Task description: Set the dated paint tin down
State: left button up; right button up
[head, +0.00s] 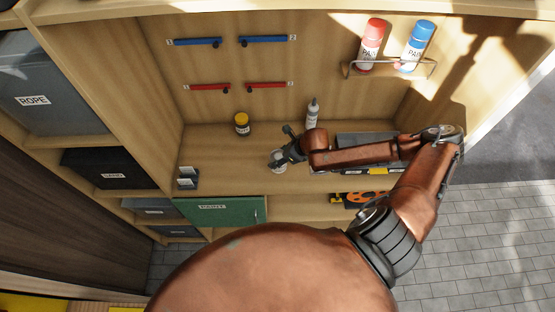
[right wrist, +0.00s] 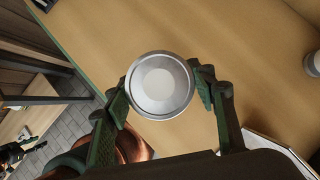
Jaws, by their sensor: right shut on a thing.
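My right gripper (head: 284,157) is shut on a pale metal paint tin (head: 279,167) over the front middle of the wooden workbench (head: 225,158). The right wrist view shows the tin (right wrist: 160,85) from above, with a round silver lid. My right gripper's fingers (right wrist: 160,90) sit on either side of it. No date shows on the tin in these views. I cannot tell whether its base touches the bench. My left gripper is not in view.
A yellow-lidded jar (head: 241,124) and a grey bottle (head: 312,113) stand behind. A small dark holder (head: 188,178) stands left. Red (head: 371,44) and blue (head: 417,46) spray cans sit in a wall rack. A green PAINT cabinet (head: 222,211) is below. The bench left of the tin is clear.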

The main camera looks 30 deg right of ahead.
jog(key=shift+w+d+f, duration=0.1)
jog(key=shift+w+f, duration=0.35)
notch_tip(320, 180, down, 3)
jog(key=shift+w+r+p, duration=0.1)
jog(key=shift+w+p, duration=0.05)
jog(key=shift+p, duration=0.6)
jog(key=shift+d+f, duration=0.1)
jog(key=shift+f, duration=0.3)
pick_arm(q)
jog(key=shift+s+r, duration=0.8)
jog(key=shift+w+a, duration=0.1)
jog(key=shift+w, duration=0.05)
pick_arm(e)
jog(key=shift+f, duration=0.1)
jog(key=shift+f, duration=0.1)
jog(key=o, duration=1.5)
jog(key=shift+c, duration=0.2)
